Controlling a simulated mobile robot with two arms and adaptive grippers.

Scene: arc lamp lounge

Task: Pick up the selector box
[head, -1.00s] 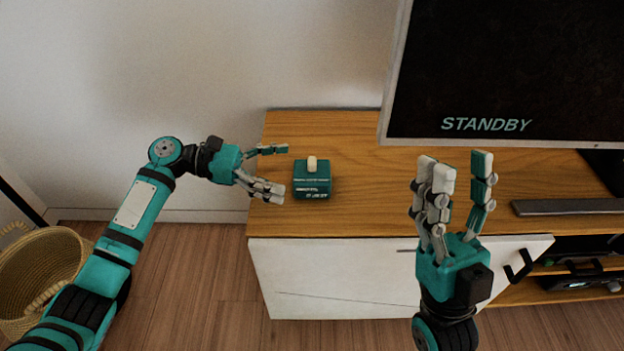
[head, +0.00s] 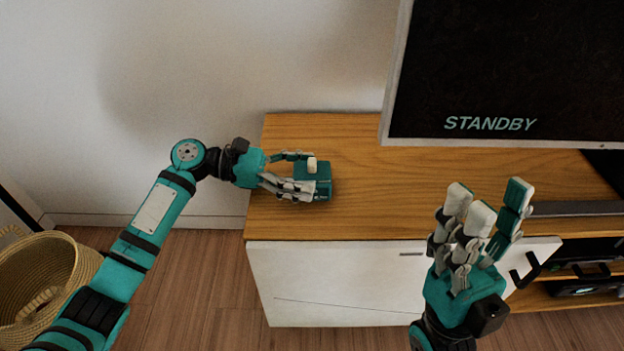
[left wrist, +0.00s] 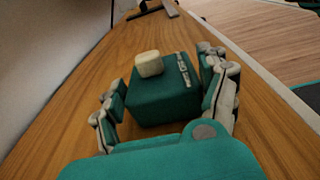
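The selector box (head: 323,188) is a small teal box with a cream knob on top. It sits on the wooden cabinet top near its left end. My left gripper (head: 306,177) reaches in from the left with its fingers on both sides of the box. In the left wrist view the selector box (left wrist: 165,97) lies between the spread fingers, with narrow gaps beside them. The box appears to rest on the wood. My right gripper (head: 487,207) is open and empty, in front of the cabinet's right part.
A large screen (head: 510,80) reading STANDBY stands at the right over the cabinet (head: 400,205). A dark grey bar (head: 575,208) lies below it. A woven basket (head: 40,280) is on the floor at left. A white wall is behind. The cabinet's middle is clear.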

